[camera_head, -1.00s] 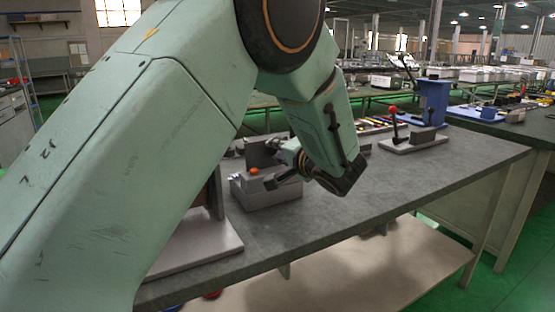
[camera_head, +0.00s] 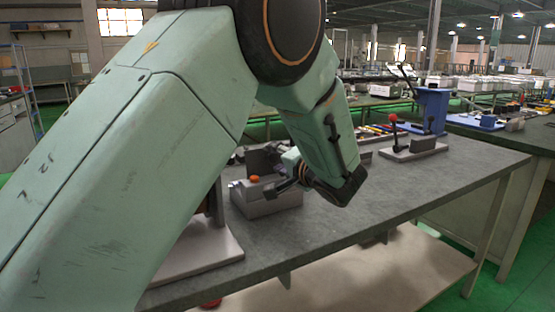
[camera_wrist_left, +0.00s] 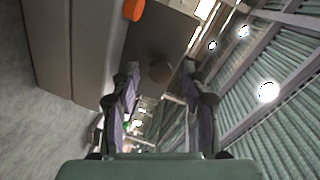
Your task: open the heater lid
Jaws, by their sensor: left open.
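The heater is a grey box (camera_head: 268,205) on the bench, with an orange button (camera_head: 255,179) on top and a dark upright plate (camera_head: 262,160) at its back. I cannot tell for sure whether this plate is the lid. My left gripper (camera_head: 282,187) is beside the box's right part, partly hidden by its own wrist. In the left wrist view, the open fingers (camera_wrist_left: 162,95) are on either side of a dark round knob (camera_wrist_left: 160,72) on a brown-grey panel (camera_wrist_left: 165,35). No grip on the knob shows. The orange button also shows there (camera_wrist_left: 132,10). My right gripper is not visible.
The grey bench (camera_head: 370,200) has free room right of my gripper. A grey fixture with a red-knobbed lever (camera_head: 393,118) and a blue device (camera_head: 432,108) stand farther back. A pale base plate (camera_head: 205,255) lies at the near left, partly behind my arm.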

